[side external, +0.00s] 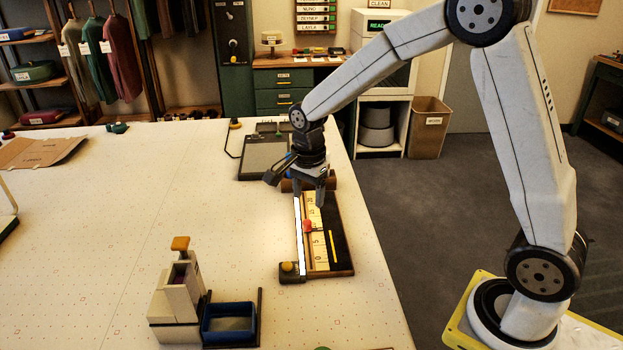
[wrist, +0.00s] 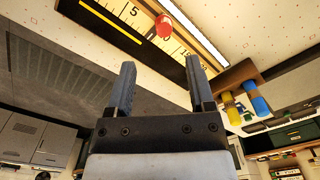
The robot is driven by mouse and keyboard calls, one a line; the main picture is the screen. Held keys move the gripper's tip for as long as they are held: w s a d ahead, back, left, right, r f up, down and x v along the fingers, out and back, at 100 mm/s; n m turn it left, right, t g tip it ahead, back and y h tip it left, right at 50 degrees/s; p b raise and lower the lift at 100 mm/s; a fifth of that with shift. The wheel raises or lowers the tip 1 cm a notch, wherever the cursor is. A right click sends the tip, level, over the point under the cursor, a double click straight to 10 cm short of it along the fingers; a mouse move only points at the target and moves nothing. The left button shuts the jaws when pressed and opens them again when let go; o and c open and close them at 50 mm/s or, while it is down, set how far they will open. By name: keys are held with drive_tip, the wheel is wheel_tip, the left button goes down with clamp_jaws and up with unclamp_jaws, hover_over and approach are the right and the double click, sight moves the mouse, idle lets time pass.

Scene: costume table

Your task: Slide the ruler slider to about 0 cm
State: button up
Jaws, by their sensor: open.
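The ruler device (side external: 341,240) lies near the table's right edge, with a pale numbered scale (side external: 320,255) and a white strip along its left side. Its red slider (side external: 307,226) sits partway along the scale, apparently a little beyond the 5 mark; its exact reading is unclear. The 0 end appears nearer the camera. The slider also shows in the wrist view (wrist: 167,24), at the top centre. My gripper (side external: 312,200) is above the far part of the ruler, beyond the slider. In the wrist view its two fingers (wrist: 159,76) are apart, with nothing between them.
A beige block device (side external: 176,305) and blue tray (side external: 229,322) stand front left. The table's middle is clear.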

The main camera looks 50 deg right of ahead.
sight(307, 222)
drive_tip(key=shift+w+d+m, duration=0.1)
drive_tip(key=shift+w+m, duration=0.2)
drive_tip(key=shift+m, duration=0.1)
drive_tip(key=shift+f, duration=0.1)
drive_tip(key=shift+f, duration=3.8)
clamp_jaws()
